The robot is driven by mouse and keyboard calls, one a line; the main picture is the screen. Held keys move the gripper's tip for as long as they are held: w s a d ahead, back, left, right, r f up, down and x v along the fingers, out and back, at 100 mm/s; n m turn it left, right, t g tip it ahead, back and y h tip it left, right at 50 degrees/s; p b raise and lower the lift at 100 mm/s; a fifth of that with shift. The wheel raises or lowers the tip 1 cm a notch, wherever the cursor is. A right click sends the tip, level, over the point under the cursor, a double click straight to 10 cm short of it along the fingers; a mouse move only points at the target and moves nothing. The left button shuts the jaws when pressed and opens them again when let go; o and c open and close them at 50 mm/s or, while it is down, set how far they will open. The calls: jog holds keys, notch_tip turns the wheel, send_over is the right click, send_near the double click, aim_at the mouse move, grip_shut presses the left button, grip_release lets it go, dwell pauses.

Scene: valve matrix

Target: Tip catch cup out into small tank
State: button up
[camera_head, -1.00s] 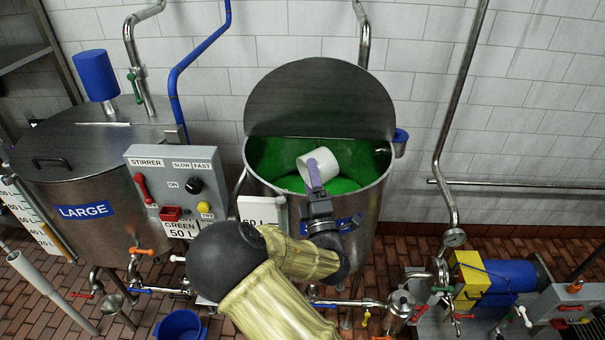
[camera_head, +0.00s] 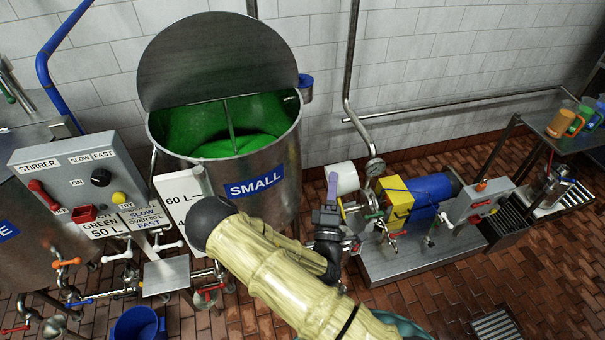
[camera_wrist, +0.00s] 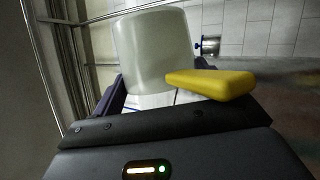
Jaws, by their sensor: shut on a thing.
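The white catch cup (camera_head: 343,176) is in my gripper (camera_head: 331,190), which is shut on it. The cup is to the right of the small tank, apart from it. In the wrist view the cup (camera_wrist: 155,48) fills the upper middle; its inside is hidden, so I cannot tell whether it is empty. The small tank (camera_head: 254,184) is a steel vessel with a blue SMALL label. Its lid (camera_head: 215,60) stands raised at the back. Green liquid (camera_head: 232,147) and a stirrer shaft show inside.
The stirrer control box (camera_head: 80,185) stands left of the tank. A pump with a yellow block (camera_head: 398,203) and blue motor (camera_head: 432,188) is just right of the cup. A steel pipe (camera_head: 350,100) rises behind. A blue bucket (camera_head: 138,325) is on the brick floor.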

jog(key=d+f+m+h, duration=0.1)
jog(key=d+f+h, duration=0.2)
jog(key=d, duration=0.2)
jog(key=shift+s+d+f+g, duration=0.15)
jog(key=shift+s+d+g, duration=0.15)
jog(key=shift+g, duration=0.1)
jog(key=shift+d+m, duration=0.1)
jog(key=shift+m, duration=0.2)
